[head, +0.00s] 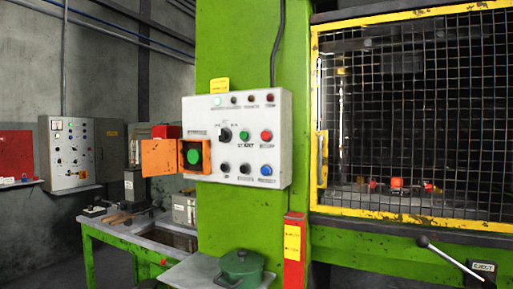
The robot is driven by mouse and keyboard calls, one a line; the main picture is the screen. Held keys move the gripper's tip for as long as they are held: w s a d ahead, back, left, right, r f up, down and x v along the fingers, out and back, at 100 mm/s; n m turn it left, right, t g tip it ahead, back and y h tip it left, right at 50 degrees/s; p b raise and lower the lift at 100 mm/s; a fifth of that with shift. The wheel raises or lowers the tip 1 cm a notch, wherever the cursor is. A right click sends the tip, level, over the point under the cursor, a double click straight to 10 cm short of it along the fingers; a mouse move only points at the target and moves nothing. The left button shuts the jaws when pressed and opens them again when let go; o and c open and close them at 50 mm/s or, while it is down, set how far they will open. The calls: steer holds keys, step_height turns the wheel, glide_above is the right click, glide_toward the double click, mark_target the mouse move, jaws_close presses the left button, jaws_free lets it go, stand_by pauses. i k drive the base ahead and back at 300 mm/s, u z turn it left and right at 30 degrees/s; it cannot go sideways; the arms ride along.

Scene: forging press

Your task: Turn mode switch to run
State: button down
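The mode switch appears to be the black rotary knob (225,134) on the white control panel (205,110), which is mounted on the green press column. Small labels sit above the knob to its left and right. They are too small to read, and I cannot tell which way the knob points. A green button marked START (244,136) and a red button (266,135) are to its right. My gripper does not show in the head view.
An orange cover (160,157) sticks out left of a green button (194,157) at the panel's left edge. Below stand a green pot (240,268) and a red post (294,250). A yellow-framed mesh guard (415,120) is at right, with a lever (450,261) below.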

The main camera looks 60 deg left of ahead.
mark_target(223, 135)
steer(key=u, duration=2.4)
steer(key=k, duration=1.05)
steer(key=u, duration=0.3)
steer(key=i, duration=1.85)
steer(key=u, duration=0.05)
